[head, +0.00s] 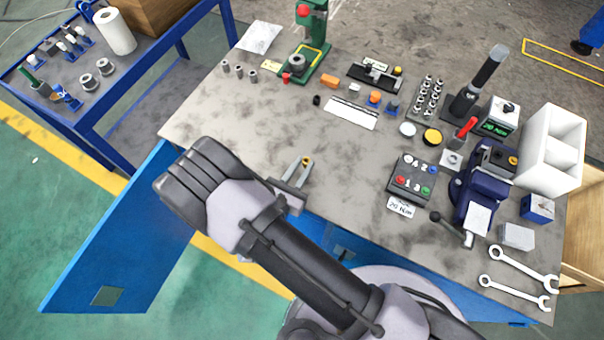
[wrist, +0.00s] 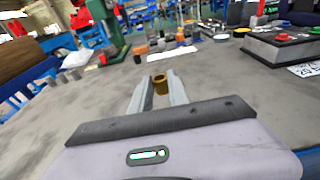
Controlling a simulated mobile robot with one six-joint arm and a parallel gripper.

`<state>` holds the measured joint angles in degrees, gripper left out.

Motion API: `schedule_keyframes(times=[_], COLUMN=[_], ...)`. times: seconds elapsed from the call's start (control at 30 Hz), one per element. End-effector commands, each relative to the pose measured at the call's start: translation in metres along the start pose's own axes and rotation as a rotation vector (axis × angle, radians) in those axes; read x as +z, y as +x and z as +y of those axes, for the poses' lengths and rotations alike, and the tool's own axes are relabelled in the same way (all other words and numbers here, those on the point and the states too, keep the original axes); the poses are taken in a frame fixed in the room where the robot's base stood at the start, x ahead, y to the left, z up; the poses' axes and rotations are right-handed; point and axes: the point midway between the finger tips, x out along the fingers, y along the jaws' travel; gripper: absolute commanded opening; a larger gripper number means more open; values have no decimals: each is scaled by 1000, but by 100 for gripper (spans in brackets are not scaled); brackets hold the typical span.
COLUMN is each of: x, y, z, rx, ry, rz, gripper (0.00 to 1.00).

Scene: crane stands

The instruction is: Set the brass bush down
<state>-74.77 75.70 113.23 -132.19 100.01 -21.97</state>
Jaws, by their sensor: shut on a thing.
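My gripper (head: 297,170) is over the front left part of the grey bench top (head: 230,122). Its two fingers are shut on the brass bush (head: 306,161), a small golden ring at the fingertips. In the wrist view the bush (wrist: 160,84) sits between the finger ends (wrist: 159,88), with its opening facing up. The bush appears to be above the bench surface, but I cannot tell by how much.
A green press (head: 308,45) stands at the back, with small grey cylinders (head: 239,71) to its left. A white label strip (head: 351,113) lies mid-bench. A button box (head: 410,177) and blue vice (head: 480,195) stand at right. The bench around my gripper is clear.

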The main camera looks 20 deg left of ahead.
Motion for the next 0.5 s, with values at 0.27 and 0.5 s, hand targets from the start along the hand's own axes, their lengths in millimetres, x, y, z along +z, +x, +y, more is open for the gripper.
schedule_keyframes(times=[0.27, 0.5], x=[-39, -36], y=[1, 1], z=[0, 0], rx=[-1, -1], ry=[1, 1], rz=[0, 0], gripper=[0, 0])
